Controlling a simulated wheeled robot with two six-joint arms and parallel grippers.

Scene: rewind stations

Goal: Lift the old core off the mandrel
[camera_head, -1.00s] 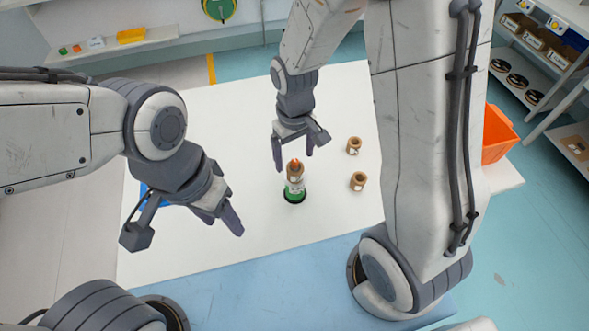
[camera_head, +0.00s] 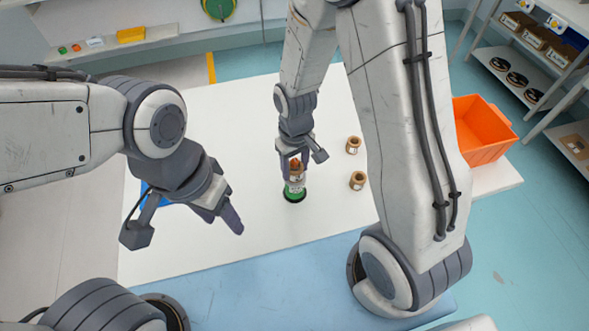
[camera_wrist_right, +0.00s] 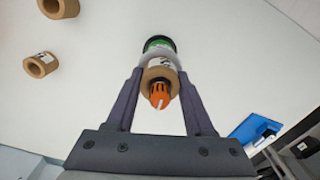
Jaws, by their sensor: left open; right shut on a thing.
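The old core (camera_head: 295,175) is a brown tube with a white label, upright on the mandrel. The mandrel's orange tip (camera_wrist_right: 159,95) pokes out of the core's top in the right wrist view, and its green and black base (camera_head: 294,195) shows below. My right gripper (camera_head: 295,168) comes from above and is shut on the core, with one finger on each side. In the right wrist view the core (camera_wrist_right: 160,72) sits between the two fingertips (camera_wrist_right: 160,80). My left gripper (camera_head: 190,232) is open and empty, left of the mandrel over the table.
Two loose brown cores stand right of the mandrel, one farther back (camera_head: 353,145) and one nearer (camera_head: 358,181). An orange bin (camera_head: 483,130) is at the table's right end. A blue thing (camera_head: 150,194) is partly hidden behind my left gripper. The front middle of the white table is clear.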

